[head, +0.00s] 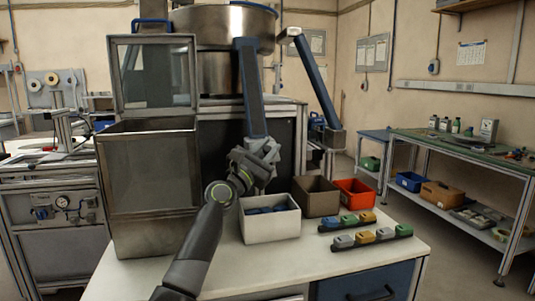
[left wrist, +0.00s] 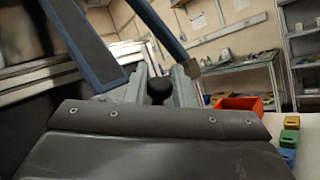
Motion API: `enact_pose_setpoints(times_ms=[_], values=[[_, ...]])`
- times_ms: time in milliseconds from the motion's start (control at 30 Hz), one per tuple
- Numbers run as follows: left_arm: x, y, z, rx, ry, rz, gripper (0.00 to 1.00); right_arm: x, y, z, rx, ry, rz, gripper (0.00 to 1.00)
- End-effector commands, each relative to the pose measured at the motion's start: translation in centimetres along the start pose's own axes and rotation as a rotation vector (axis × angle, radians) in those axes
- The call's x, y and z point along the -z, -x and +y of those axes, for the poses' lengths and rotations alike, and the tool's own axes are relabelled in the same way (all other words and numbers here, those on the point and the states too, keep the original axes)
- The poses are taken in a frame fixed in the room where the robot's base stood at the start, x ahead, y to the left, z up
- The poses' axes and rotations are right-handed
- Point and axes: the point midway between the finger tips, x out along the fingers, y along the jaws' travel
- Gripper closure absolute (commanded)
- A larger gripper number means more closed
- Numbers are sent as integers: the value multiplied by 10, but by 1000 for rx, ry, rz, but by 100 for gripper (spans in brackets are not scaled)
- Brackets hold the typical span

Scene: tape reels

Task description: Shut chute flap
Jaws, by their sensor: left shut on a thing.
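A blue chute (head: 253,90) slopes down from the steel bowl, and its lower end is behind my left gripper (head: 262,158). In the left wrist view my left gripper (left wrist: 158,88) is shut on a round black knob (left wrist: 158,92) between its two grey fingers. The blue chute (left wrist: 84,42) rises just behind the fingers in that view. My gripper and wrist hide the knob and the chute's mouth in the head view, so I cannot tell the flap's angle. My right gripper is not in view.
A white bin (head: 268,225) with dark blue parts stands below my left gripper. A brown bin (head: 316,198) and a red bin (head: 354,192) are to its right. A tall steel box (head: 150,190) stands at left. A second blue chute (head: 316,80) slopes down at right.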

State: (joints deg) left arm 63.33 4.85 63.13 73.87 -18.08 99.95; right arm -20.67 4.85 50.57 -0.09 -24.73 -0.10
Motion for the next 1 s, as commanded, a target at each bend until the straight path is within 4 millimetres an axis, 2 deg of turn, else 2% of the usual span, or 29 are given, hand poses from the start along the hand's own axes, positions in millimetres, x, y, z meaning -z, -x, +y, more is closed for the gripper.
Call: enact_pose_setpoints(times_ms=[300,333,467,767,1000], values=[[1,0,0,1,0,2,100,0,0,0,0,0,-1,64],[1,0,0,1,0,2,73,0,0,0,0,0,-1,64],[1,0,0,1,0,2,57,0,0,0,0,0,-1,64],[0,1,0,0,0,1,57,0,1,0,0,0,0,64],[0,18,1,-1,0,1,57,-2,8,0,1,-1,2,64]])
